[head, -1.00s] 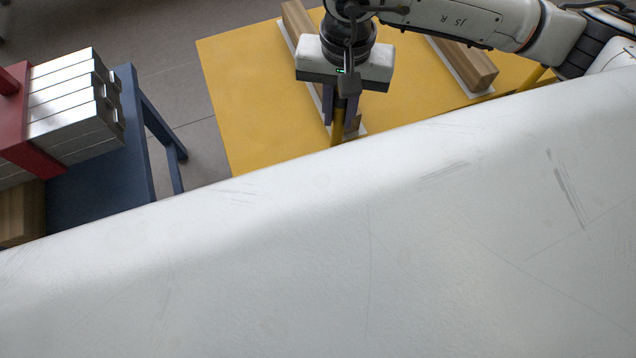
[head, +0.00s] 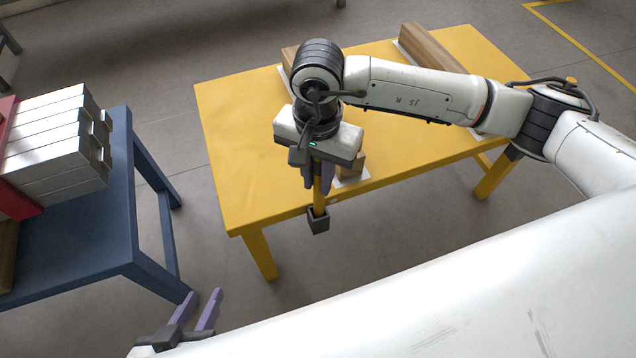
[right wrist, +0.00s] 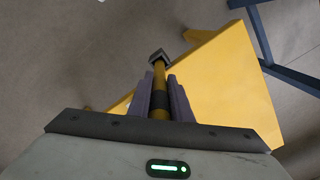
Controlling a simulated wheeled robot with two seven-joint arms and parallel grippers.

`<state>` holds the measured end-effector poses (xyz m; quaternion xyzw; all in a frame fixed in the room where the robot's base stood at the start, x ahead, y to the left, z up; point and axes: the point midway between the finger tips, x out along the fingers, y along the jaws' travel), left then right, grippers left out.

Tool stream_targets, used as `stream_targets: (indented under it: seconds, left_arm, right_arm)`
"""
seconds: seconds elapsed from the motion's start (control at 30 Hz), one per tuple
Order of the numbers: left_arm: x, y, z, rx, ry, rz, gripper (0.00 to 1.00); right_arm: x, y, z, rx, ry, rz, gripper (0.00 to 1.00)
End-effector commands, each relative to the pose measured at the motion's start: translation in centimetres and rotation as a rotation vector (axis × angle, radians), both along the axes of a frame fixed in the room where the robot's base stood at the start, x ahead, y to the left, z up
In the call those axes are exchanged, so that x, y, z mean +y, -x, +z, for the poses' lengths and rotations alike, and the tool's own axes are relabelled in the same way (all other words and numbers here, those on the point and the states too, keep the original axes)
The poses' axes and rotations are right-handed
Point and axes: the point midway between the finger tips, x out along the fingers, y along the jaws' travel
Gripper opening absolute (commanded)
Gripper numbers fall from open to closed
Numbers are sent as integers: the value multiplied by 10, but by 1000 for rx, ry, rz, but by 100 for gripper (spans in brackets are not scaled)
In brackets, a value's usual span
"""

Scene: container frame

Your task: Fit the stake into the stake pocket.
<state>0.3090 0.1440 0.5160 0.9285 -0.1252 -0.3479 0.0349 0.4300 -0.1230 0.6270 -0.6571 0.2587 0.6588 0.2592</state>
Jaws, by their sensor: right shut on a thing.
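The stake (head: 318,196) is a yellow bar with a dark band, seen in the right wrist view (right wrist: 159,76). My right gripper (head: 321,180) is shut on it, above the front edge of the yellow table. The stake pocket (head: 319,224) is a small dark square socket at that edge; it also shows in the right wrist view (right wrist: 160,56). The stake points down, its lower end at the pocket's mouth. I cannot tell whether it is inside or just above. My left gripper (head: 206,296) is open and empty at the lower left, away from the stake.
The yellow table (head: 240,120) carries wooden beams (head: 430,50) on pale strips. A blue table (head: 90,240) at the left holds stacked metal bars (head: 55,140) and a red frame (head: 18,195). Floor shows between the tables. My own white body fills the lower right.

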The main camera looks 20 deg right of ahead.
Motion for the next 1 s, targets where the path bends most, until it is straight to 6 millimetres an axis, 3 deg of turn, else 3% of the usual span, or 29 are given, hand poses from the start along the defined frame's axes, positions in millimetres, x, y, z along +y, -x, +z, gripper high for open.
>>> stream_targets:
  seconds: [0.1,0.3,0.33,0.43,0.77,1.0]
  left_arm:
    - [0,1,-3,0,4,3,31]
    - [-1,5,-4,7,7,3,31]
    - [-1,5,-4,8,7,3,31]
    - [-1,5,-4,8,7,3,31]
    - [-1,4,-2,5,6,3,31]
    - [0,0,7,-4,1,1,31]
  right_arm:
    - [-2,-2,-17,-5,5,-5,0]
    - [-3,-3,-18,-9,5,-5,0]
    - [-3,-3,-19,-7,6,-5,22]
    - [-3,-2,-18,-6,5,-4,37]
    - [-1,-2,-16,-4,3,-2,37]
    - [-1,-3,22,-8,2,-1,37]
